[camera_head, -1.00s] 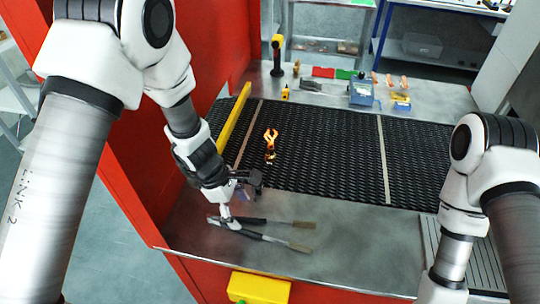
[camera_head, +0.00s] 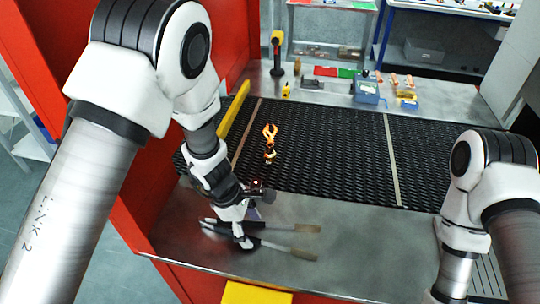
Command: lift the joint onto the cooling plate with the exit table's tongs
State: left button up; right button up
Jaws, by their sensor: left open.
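The joint (camera_head: 270,145), a glowing orange forked piece, stands out on the black mesh belt, left of its middle. The tongs (camera_head: 280,247), dark with two tan-ended handles, lie on the grey exit table (camera_head: 345,250), handles to the right. My left gripper (camera_head: 246,232) is open and low over the tongs, near their left half, partly covering them; I cannot tell whether it touches them. The cooling plate, seemingly the ribbed plate (camera_head: 487,280) at the lower right, is largely hidden by my right arm. My right gripper is out of view.
The black mesh belt (camera_head: 345,160) runs behind the exit table. A yellow bar (camera_head: 235,115) and red wall (camera_head: 130,200) flank the left side. A blue box (camera_head: 367,91) and small parts stand on the far table. The exit table right of the tongs is clear.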

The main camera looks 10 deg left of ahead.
pick_arm(q)
jog(key=c, duration=0.5)
jog(key=shift+c, duration=0.5)
notch_tip(320, 180, up, 12)
jog(key=p, duration=1)
